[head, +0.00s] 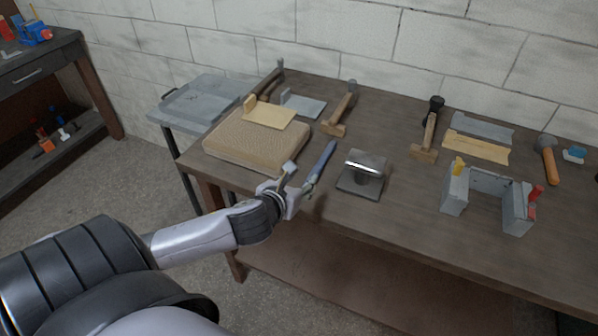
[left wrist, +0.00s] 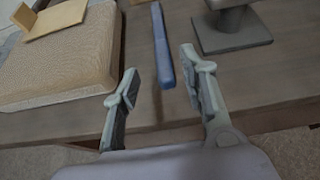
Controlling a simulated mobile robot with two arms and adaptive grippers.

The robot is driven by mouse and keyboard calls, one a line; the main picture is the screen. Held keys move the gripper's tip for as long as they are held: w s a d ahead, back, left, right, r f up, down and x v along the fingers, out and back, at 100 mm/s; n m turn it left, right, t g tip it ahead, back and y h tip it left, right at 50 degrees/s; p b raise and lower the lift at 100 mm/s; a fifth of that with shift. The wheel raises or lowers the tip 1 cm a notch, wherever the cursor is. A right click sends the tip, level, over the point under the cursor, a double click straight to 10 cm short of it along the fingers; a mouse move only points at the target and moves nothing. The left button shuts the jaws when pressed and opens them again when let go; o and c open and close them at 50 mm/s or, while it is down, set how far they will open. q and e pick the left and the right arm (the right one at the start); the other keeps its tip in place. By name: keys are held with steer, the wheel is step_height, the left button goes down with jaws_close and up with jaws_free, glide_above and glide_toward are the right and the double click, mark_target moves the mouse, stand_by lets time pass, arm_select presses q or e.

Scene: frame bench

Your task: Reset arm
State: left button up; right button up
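My left gripper (head: 291,182) reaches in over the front edge of the bench (head: 401,207). It also shows in the left wrist view (left wrist: 160,90), with its two fingers spread apart and nothing between the tips. A blue bar-like tool (head: 322,162) lies on the bench just past the fingers; in the left wrist view the blue tool (left wrist: 162,48) lies beyond and between them. I cannot tell whether a finger touches it. My right gripper does not show in either view.
A tan woven pad (head: 248,148) holding a wooden piece (head: 268,115) lies left of the gripper. A metal stand (head: 361,180) is to the right. Farther right are wooden-handled tools, a grey bracket (head: 488,181) and a mallet (head: 548,158). A grey cart (head: 200,99) stands left.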

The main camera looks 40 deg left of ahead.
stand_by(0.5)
arm_select(q)
steer(key=shift+s+d+f+n, duration=0.2)
steer(key=shift+s+f+n, duration=0.1)
steer(key=shift+n, duration=0.2)
steer(key=s+d+f+n+g+h, duration=0.1)
steer(key=s+d+f+n+g, duration=0.25)
steer(key=s+n, duration=0.5)
steer(key=s+d+f+n+g+h, duration=0.1)
steer(key=s+d+f+n+g, duration=0.3)
steer(key=n, duration=0.8)
steer(key=s+d+f+n+g+h, duration=0.1)
steer(key=s+d+f+n, duration=0.2)
steer(key=s+d+n, duration=0.45)
step_height(320, 180, down, 25)
steer(key=s+a+n+g, duration=0.2)
steer(key=s+a+f, duration=0.2)
steer(key=s+f, duration=1.4)
steer(key=shift+a+f+g, duration=0.3)
steer(key=shift+f+g, duration=0.05)
steer(key=shift+g, duration=0.1)
